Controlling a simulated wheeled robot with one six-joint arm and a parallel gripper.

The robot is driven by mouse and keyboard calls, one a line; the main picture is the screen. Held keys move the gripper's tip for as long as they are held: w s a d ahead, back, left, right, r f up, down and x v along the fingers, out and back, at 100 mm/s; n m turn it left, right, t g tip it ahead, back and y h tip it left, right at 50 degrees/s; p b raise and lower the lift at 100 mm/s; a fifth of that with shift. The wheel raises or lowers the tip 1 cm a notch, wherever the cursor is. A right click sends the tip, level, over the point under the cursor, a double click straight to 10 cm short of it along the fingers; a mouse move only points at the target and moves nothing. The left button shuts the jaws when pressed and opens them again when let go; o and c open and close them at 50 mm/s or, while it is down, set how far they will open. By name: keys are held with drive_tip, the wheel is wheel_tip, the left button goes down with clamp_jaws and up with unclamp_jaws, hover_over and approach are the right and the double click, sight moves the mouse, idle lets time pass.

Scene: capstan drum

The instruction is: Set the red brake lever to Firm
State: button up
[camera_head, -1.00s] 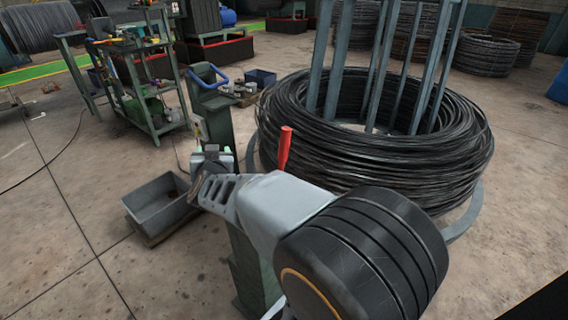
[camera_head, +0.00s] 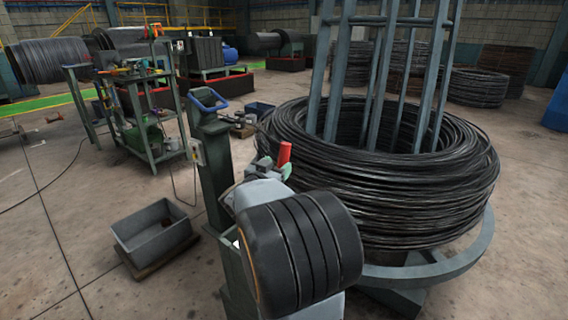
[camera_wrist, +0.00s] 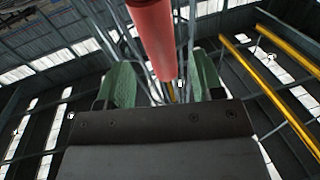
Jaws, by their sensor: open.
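The red brake lever (camera_head: 285,153) shows its red grip just above my wrist in the head view. Its lower part, its pivot and any setting marks are hidden behind my arm. My gripper (camera_head: 269,171) is close by the lever, with its green fingertips spread. In the wrist view the red lever grip (camera_wrist: 154,38) hangs down from the top edge, and its end lies in the gap between the two green fingers of my gripper (camera_wrist: 163,82). The fingers stand apart from the grip on both sides. Whether the lever is fully between them in depth is unclear.
A large black wire coil (camera_head: 390,195) with upright steel bars stands to the right, close to the lever. A green post (camera_head: 213,165) with a blue handle is on the left. A grey bin (camera_head: 152,232) lies on the floor, and a tool cart (camera_head: 145,115) stands farther back.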

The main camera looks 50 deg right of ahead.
sight(281, 162)
drive_tip(key=shift+b+x, duration=0.3)
drive_tip(key=shift+x, duration=2.05)
clamp_jaws()
drive_tip(key=shift+a, duration=0.1)
